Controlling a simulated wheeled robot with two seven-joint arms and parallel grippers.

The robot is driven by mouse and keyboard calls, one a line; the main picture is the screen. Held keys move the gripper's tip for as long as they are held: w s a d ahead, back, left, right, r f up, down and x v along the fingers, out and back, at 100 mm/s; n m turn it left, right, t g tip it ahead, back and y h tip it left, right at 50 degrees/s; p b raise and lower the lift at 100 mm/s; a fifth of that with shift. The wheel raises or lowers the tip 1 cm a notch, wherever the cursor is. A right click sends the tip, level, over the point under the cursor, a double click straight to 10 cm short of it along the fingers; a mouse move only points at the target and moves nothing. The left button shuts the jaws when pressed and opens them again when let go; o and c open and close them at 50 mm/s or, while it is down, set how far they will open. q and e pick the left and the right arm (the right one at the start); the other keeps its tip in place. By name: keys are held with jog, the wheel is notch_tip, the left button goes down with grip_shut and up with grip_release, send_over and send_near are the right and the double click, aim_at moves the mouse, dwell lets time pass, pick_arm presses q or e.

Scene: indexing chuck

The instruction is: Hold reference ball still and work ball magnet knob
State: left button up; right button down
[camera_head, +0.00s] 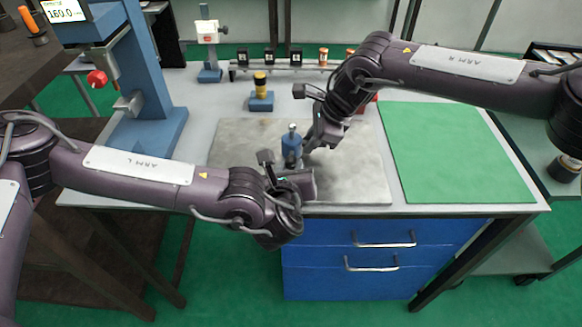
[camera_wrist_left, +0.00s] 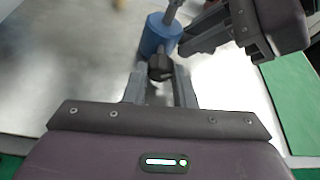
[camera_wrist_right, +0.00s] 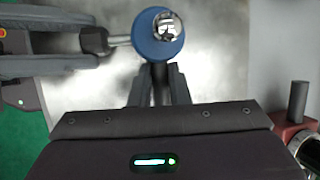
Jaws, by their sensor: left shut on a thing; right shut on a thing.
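The reference ball (camera_wrist_right: 165,24) is a shiny chrome ball above a round blue magnet base (camera_wrist_right: 150,46). In the head view, the ball (camera_head: 292,127) tops the upright blue base (camera_head: 291,148) on the grey plate. The black magnet knob (camera_wrist_left: 160,68) sticks out of the base's side on a metal stem. My left gripper (camera_wrist_left: 158,80) is shut on this knob from the near side; the knob (camera_wrist_right: 94,40) also shows between its fingers in the right wrist view.
The grey plate (camera_head: 235,133) is clear around the base. A green mat (camera_head: 455,150) lies at right, and a blue column stand (camera_head: 150,100) stands at left. A yellow-and-black piece on a blue block (camera_head: 261,98) and a rail of small parts (camera_head: 270,72) are behind.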

pick_arm(q)
jog(key=n+h, duration=0.2)
jog(key=n, duration=0.1)
jog(key=shift+s+f, duration=0.1)
jog(key=shift+a+n, duration=0.1)
jog(key=shift+n, duration=0.2)
dwell(0.3)
jog(key=shift+t, duration=0.3)
jog(key=o, duration=1)
jog(key=v, duration=1.2)
jog(key=shift+a, duration=0.15)
